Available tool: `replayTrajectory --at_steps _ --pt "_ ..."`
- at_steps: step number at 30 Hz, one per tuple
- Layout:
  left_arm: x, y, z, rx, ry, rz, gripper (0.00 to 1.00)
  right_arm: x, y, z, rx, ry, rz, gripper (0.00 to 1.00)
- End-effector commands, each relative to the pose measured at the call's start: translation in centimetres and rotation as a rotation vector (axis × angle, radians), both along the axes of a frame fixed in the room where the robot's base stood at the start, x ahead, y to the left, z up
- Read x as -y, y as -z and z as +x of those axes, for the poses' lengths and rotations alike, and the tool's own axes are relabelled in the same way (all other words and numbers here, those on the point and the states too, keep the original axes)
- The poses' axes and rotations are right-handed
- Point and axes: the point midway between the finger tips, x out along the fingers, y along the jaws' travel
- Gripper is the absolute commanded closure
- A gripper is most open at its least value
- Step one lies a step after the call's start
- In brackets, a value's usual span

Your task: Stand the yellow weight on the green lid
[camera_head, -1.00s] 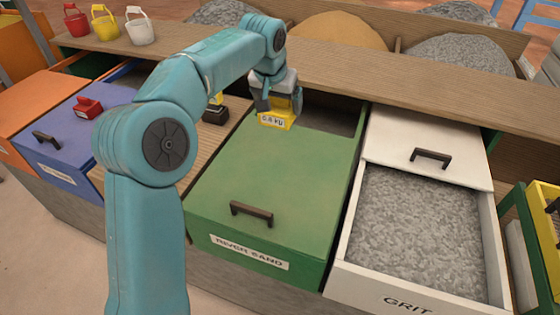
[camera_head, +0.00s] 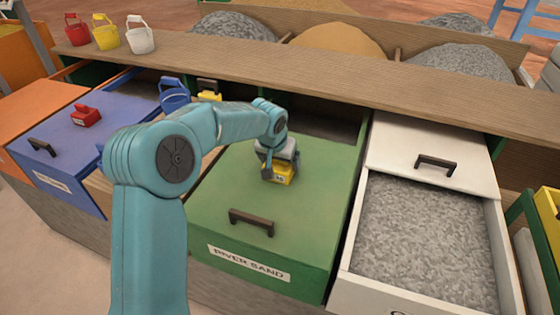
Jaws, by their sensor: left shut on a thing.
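The yellow weight (camera_head: 283,173), with a pale label on its front, is over the middle of the green lid (camera_head: 315,195). My left gripper (camera_head: 277,160) is shut on its top and hides its upper part. The weight looks upright; I cannot tell whether its base touches the lid. The lid covers the front of the green bin labelled RIVER SAND and has a dark handle (camera_head: 251,221) near its front edge. My right gripper is not in view.
A dark gap (camera_head: 325,125) lies behind the green lid. A red weight (camera_head: 86,116) is on the blue lid. Another yellow weight (camera_head: 209,95) and a blue bucket (camera_head: 174,97) stand behind my left arm. The open grit bin (camera_head: 425,240) is at right.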

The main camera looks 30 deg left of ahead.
Motion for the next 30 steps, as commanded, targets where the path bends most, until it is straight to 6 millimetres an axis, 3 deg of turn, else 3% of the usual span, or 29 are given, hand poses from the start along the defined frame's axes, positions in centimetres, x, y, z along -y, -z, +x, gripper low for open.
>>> replayTrajectory --at_steps 9,10,20,30 --pt "0.0 0.2 0.1 0.004 -0.001 0.001 0.69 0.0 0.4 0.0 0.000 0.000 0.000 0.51" --pt "0.0 0.2 0.0 0.000 0.000 0.000 0.01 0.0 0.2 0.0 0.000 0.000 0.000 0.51" --pt "0.0 -0.5 -0.1 0.001 0.000 0.000 0.00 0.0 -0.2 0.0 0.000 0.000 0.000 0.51" --pt "0.7 -7.3 -2.8 0.004 0.000 0.000 0.00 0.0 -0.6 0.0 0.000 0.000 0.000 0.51"
